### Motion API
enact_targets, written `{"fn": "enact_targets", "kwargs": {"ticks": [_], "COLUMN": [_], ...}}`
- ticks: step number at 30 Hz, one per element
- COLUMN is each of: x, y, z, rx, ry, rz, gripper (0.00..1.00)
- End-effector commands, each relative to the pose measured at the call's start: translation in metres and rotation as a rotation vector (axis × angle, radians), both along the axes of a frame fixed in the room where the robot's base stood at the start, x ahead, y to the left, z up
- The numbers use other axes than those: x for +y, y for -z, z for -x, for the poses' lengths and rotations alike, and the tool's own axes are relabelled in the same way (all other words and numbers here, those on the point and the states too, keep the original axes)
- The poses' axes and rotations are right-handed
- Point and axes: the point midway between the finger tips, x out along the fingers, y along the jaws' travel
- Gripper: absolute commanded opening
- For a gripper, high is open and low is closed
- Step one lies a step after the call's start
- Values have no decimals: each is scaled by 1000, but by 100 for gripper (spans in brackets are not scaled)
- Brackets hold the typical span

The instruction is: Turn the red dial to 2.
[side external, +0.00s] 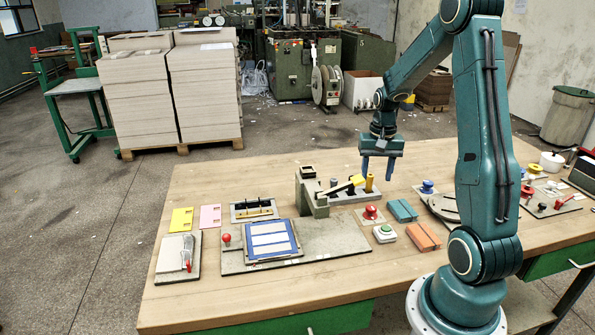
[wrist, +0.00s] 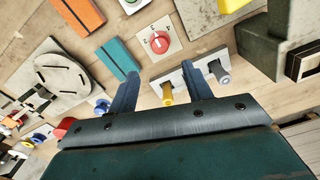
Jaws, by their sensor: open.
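The red dial (side external: 370,212) sits on a small pale plate on the wooden table, right of the grey feeder block. It also shows in the wrist view (wrist: 159,42), round, with a white mark on its face and small dark figures around its rim. Which figure the mark points to is too small to tell. My gripper (side external: 377,167) is open and empty, fingers down, above and behind the dial. In the wrist view the fingers (wrist: 160,72) stand apart, with the dial beyond the gap between their tips, clear of them.
A yellow peg (wrist: 167,92) and a grey peg (wrist: 221,74) stand on a plate near my fingers. The feeder block (side external: 312,195) is left of the dial. A green button (side external: 385,233), teal block (side external: 402,210) and orange block (side external: 423,236) lie close by the dial.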

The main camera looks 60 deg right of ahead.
Motion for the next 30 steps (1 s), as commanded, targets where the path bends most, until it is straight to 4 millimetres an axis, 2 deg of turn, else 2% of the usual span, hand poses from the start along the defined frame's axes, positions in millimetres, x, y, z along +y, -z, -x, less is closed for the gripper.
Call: {"fn": "enact_targets", "kwargs": {"ticks": [9, 18, 24, 30], "x": [1, 1, 1, 0], "y": [50, 88, 100, 103], "z": [1, 0, 0, 0], "rx": [3, 2, 2, 0], "ry": [0, 0, 0, 0], "rz": [-4, -2, -1, 0], "gripper": [50, 50, 50, 50]}}
